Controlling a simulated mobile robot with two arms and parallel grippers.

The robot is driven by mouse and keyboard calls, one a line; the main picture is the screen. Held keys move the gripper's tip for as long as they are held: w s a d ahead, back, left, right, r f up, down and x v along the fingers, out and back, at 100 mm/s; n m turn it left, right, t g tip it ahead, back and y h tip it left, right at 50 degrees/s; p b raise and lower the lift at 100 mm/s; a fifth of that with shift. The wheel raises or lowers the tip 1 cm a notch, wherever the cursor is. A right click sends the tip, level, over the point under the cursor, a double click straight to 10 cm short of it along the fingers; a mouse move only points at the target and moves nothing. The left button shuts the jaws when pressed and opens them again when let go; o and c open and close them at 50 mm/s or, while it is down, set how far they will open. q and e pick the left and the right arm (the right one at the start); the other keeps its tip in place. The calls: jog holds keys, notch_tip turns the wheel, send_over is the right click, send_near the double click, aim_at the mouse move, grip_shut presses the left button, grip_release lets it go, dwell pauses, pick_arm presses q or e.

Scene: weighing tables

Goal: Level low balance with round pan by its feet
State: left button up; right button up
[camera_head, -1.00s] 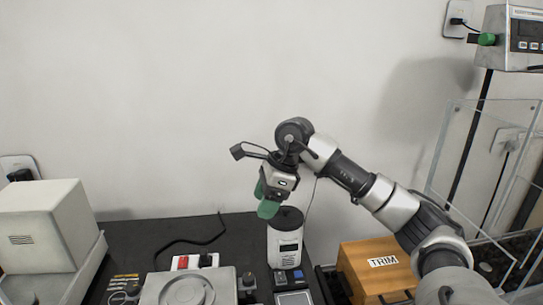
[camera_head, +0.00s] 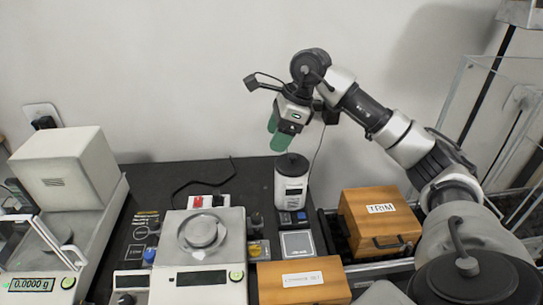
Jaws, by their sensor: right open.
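The low balance with a round pan (camera_head: 240,281) stands on the dark table at the lower middle. My left gripper is not in view.
A white jar with a dark lid (camera_head: 291,186) stands behind the balance. A wooden TRIM box (camera_head: 377,224) is at right, another labelled wooden box (camera_head: 303,281) in front. A left balance (camera_head: 68,172) reads 0.0000 g. A red and white power strip (camera_head: 208,201) lies behind.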

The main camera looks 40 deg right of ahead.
jog(key=m+b, duration=0.1)
jog(key=b, duration=1.4)
send_near(256, 217)
notch_tip(256, 217, up, 2)
jog(key=x, duration=1.1)
jog(key=shift+s+d+f, duration=0.15)
jog(key=shift+d+f, duration=0.05)
jog(key=shift+d, duration=0.15)
jog(key=shift+b, duration=0.3)
jog(key=shift+c, duration=0.2)
jog(key=c, duration=0.9)
jog(key=shift+m+t+h, duration=0.4)
jog(key=shift+m, duration=0.5)
jog(key=o, duration=0.9)
